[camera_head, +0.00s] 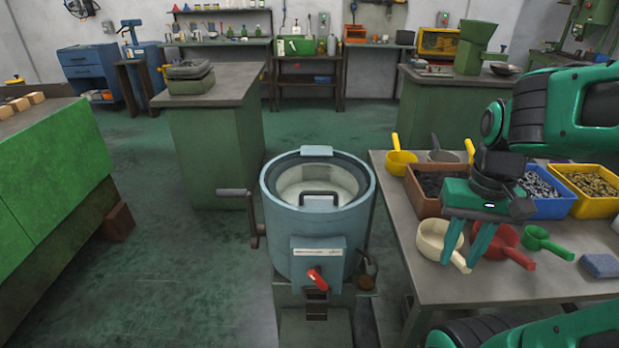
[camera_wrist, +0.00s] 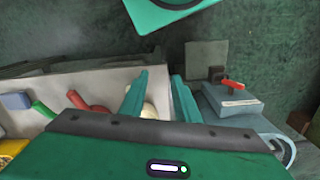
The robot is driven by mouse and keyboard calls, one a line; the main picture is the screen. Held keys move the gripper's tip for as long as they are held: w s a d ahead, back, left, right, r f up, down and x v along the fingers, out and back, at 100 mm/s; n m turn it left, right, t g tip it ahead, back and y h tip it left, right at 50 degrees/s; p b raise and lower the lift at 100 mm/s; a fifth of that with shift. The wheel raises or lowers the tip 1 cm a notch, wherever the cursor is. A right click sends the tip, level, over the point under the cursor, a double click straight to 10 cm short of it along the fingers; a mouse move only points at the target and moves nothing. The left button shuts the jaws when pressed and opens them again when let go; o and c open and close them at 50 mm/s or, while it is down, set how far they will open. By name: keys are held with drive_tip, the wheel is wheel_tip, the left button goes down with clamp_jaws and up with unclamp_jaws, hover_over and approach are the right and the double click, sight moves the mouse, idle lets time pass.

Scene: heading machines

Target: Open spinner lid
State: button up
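The spinner (camera_head: 282,225) is a blue-grey round tub on a stand, upright in the middle of the head view. Its round top shows a pale inside, with a dark bar handle (camera_head: 319,195) at the front and a blue-grey block at the back rim. I cannot tell whether a clear lid covers the top. A red lever (camera_head: 317,278) is on its front box, which also shows in the wrist view (camera_wrist: 233,101). My gripper (camera_head: 461,260) points down over the table, right of the spinner and apart from it. Its fingers (camera_wrist: 158,88) are spread, with nothing held between them.
The table (camera_head: 465,290) on the right holds pans, scoops and bins of small parts. A cream pan (camera_head: 432,237) and a red pan (camera_head: 503,237) are close to my fingers. A crank (camera_head: 252,215) juts from the spinner's left. The floor (camera_head: 190,280) left of it is clear.

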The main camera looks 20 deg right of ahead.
drive_tip(key=shift+d, duration=0.3)
drive_tip(key=shift+w, duration=0.1)
wheel_tip(320, 180, up, 9)
drive_tip(key=n+t+h, duration=0.1)
drive_tip(key=n+t, duration=0.1)
drive_tip(key=n, duration=1.9)
hover_over(319, 193)
drive_tip(key=s, duration=0.2)
drive_tip(key=f, duration=0.3)
drive_tip(key=w+f, duration=0.1)
drive_tip(key=f, duration=0.2)
drive_tip(key=w+f, duration=0.1)
drive_tip(key=f, duration=0.3)
clamp_jaws()
